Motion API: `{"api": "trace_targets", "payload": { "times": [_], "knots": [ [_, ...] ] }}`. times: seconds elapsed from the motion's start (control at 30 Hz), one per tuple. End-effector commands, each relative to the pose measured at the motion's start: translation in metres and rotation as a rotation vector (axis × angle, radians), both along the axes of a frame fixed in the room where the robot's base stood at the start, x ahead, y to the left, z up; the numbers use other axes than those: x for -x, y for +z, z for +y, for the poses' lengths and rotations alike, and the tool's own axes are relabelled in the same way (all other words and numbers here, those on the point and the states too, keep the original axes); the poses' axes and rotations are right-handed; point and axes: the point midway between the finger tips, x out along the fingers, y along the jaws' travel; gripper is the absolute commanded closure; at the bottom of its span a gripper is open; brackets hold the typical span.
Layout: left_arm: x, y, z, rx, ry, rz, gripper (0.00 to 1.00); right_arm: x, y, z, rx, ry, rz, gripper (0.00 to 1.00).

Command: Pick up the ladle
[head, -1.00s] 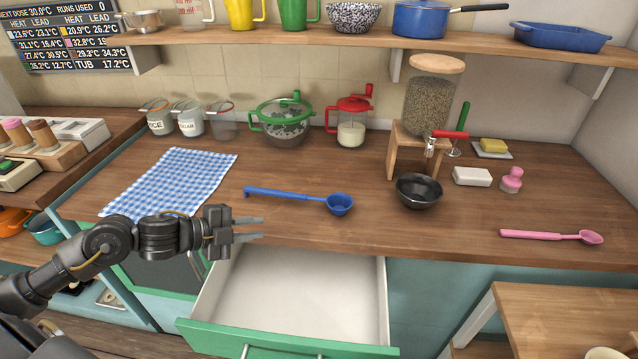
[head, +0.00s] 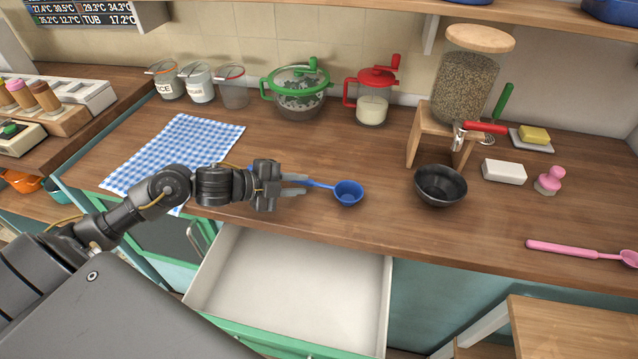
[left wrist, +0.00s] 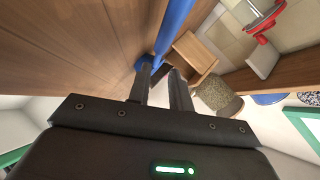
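The blue ladle (head: 349,192) lies on the wooden counter, bowl to the right. Part of its handle is hidden behind my left gripper. My left gripper (head: 304,185) is at the counter's front part, over or beside the handle and left of the bowl. In the left wrist view its two fingers (left wrist: 161,82) are apart with nothing between them. The ladle's blue handle (left wrist: 173,28) shows just past the fingertips there; whether they touch it I cannot tell. My right gripper is not in view.
An open drawer (head: 212,268) stands out below the counter's front edge. A black bowl (head: 440,186) sits right of the ladle. A pink spoon (head: 570,249) lies further right. A checked blue cloth (head: 185,150) is at left. Jars and pots stand along the back.

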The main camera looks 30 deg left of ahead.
Motion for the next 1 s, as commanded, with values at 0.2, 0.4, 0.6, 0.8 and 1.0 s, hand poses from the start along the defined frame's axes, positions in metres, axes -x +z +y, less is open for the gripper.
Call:
{"api": "trace_targets", "payload": {
  "times": [0.2, 0.4, 0.6, 0.8, 1.0],
  "knots": [
    [-0.006, -0.003, -0.006, 0.000, -0.003, 0.001, 0.79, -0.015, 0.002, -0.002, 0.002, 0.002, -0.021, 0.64],
    [-0.020, -0.009, -0.020, 0.005, -0.003, 0.002, 0.79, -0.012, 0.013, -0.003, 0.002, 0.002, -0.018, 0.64],
    [-0.039, -0.022, -0.034, 0.000, -0.002, -0.001, 0.79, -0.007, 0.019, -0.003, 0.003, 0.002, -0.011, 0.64],
    [-0.042, -0.026, -0.037, -0.002, -0.004, 0.001, 0.79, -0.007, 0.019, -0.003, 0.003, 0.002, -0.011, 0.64],
    [-0.042, -0.026, -0.036, -0.002, -0.004, 0.001, 0.91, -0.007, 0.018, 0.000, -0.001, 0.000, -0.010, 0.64]
  ]
}}
